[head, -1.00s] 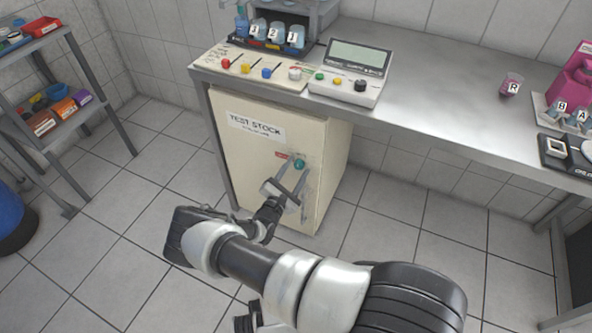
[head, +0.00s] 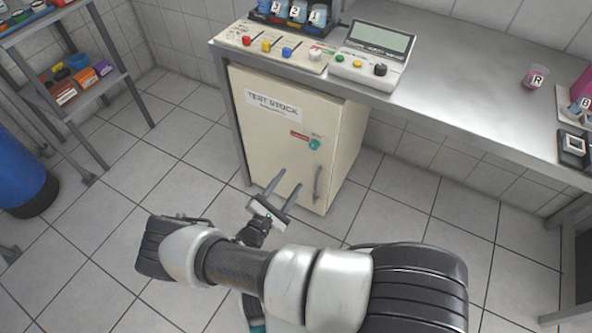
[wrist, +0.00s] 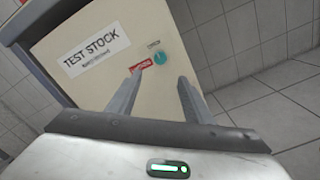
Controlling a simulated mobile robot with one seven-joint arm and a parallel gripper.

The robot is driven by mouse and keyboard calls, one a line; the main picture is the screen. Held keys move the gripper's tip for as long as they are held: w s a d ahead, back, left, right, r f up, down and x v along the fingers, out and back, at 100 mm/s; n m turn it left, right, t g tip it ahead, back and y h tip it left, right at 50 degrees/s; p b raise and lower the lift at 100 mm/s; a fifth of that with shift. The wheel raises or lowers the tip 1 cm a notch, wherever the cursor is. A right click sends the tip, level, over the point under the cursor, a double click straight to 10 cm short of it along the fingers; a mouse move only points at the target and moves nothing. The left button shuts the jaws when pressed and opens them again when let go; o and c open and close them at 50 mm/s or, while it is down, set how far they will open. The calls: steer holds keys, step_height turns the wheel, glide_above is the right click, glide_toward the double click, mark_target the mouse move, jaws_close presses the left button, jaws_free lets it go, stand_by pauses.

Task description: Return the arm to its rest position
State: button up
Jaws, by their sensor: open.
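My gripper (head: 284,190) is open and empty in front of the lower part of the cream TEST STOCK cabinet (head: 262,150). The cabinet door is shut, with a grey vertical handle (head: 317,184) to the right of my fingers and a teal round knob (head: 314,144) above it. In the wrist view my two fingers (wrist: 159,90) point at the cabinet (wrist: 100,30), with the teal knob (wrist: 159,58) and a red label (wrist: 140,66) seen between them. My arm reaches out across the lower middle of the head view.
A steel bench (head: 460,90) stands over the cabinet, bearing a control panel (head: 275,47), a meter box (head: 370,60) and a pink cup marked R (head: 537,77). A shelf rack (head: 100,85) and a blue drum (head: 20,165) stand at the left. The tiled floor around my arm is clear.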

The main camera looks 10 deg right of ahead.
steer(key=shift+v, duration=0.75)
steer(key=s+d+r+m+g+y, duration=0.15)
steer(key=d+r+m+g, duration=0.25)
steer(key=r+m+g, duration=0.65)
steer(key=s+d+r+m+g, duration=0.25)
steer(key=r+m+g, duration=0.2)
steer(key=r, duration=1.15)
steer(key=s+d+r+m+t+y, duration=0.25)
steer(key=s+r+y, duration=0.25)
steer(key=s+r, duration=0.45)
steer(key=s+d+r+m+t+y, duration=0.1)
steer(key=s+r+m+t+y, duration=0.4)
steer(key=r, duration=0.7)
step_height(320, 180, up, 19)
steer(key=s+g+p, duration=0.1)
steer(key=p, duration=1.8)
steer(key=shift+d+r+n+h, duration=0.2)
steer(key=shift+n+h, duration=0.15)
steer(key=shift+h, duration=0.1)
